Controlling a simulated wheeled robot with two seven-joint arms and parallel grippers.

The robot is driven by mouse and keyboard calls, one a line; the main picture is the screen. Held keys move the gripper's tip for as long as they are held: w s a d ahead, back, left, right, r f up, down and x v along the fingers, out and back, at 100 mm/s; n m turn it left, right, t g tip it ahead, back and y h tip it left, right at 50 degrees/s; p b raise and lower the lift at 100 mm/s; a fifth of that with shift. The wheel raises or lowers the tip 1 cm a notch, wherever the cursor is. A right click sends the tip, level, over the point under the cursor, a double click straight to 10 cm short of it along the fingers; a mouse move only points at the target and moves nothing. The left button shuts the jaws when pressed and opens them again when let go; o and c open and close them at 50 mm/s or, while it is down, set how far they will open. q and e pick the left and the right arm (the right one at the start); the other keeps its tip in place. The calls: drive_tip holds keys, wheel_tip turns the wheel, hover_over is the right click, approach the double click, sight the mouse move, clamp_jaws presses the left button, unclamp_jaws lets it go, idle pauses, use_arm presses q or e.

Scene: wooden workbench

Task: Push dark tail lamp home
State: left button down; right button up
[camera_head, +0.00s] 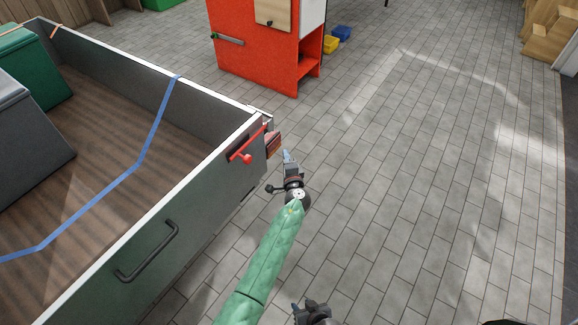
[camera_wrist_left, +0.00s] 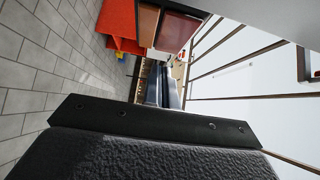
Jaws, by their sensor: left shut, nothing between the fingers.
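The dark tail lamp (camera_head: 273,143) is a dark red and brown block at the near right rear corner of the grey trailer (camera_head: 190,205). In the left wrist view the lamp (camera_wrist_left: 181,31) shows a dark red part beside a lighter brown part. How deep it sits in its mount cannot be told. My left gripper (camera_head: 288,156) is shut and empty, just to the right of and slightly below the lamp in the head view. Its fingertips (camera_wrist_left: 164,90) point past the lamp, and contact is not clear. My right gripper (camera_head: 312,308) is low in the head view, away from the lamp; its jaws are unclear.
The trailer bed holds dark and green boxes (camera_head: 28,68) and a blue strap (camera_head: 150,130). A red cabinet (camera_head: 255,60) stands behind. The paved floor (camera_head: 430,190) at right is clear.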

sight(275, 144)
use_arm(q)
drive_tip(key=w+a, duration=0.2)
drive_tip(key=shift+a+p, duration=0.3)
drive_tip(key=shift+p, duration=0.05)
drive_tip(key=shift+w+a, duration=0.3)
drive_tip(key=shift+a, duration=0.05)
drive_tip(key=shift+a, duration=0.1)
